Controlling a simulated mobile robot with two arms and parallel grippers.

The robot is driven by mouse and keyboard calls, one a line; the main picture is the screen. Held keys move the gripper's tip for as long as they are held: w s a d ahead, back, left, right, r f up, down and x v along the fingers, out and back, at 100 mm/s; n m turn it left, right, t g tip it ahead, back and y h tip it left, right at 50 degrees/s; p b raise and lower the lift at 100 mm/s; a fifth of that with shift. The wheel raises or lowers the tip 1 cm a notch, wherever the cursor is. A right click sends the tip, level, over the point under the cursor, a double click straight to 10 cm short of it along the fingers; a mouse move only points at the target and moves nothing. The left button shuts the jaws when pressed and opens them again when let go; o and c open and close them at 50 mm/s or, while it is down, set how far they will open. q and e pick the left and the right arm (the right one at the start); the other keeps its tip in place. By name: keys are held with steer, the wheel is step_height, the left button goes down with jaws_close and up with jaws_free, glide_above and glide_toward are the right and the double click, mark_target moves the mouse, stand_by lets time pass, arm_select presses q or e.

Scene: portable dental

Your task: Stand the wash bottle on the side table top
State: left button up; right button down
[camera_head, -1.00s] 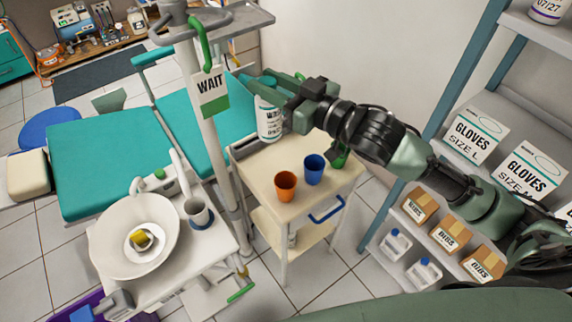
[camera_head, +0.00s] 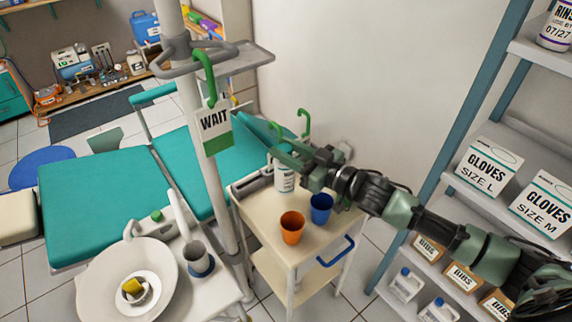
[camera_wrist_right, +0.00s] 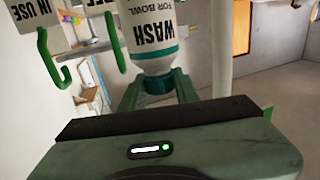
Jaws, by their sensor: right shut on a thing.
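The bottle is over the back left part of the side table top (camera_head: 262,208). I cannot tell whether its base touches the top. My left gripper is not in view.
An orange cup (camera_head: 291,229) and a blue cup (camera_head: 321,208) stand on the side table, close to the bottle. A pole with a WAIT sign (camera_head: 214,127) rises at the left. Shelves with glove boxes (camera_head: 486,168) stand at the right.

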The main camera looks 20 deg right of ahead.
steer(key=shift+f, duration=2.5)
steer(key=c, duration=1)
jaws_free()
steer(key=shift+c, duration=0.2)
steer(key=shift+s+d, duration=0.2)
steer(key=shift+s, duration=0.05)
steer(key=v, duration=1.1)
steer(key=shift+s+b, duration=0.2)
steer(key=shift+b, duration=0.2)
steer(key=shift+d, duration=0.1)
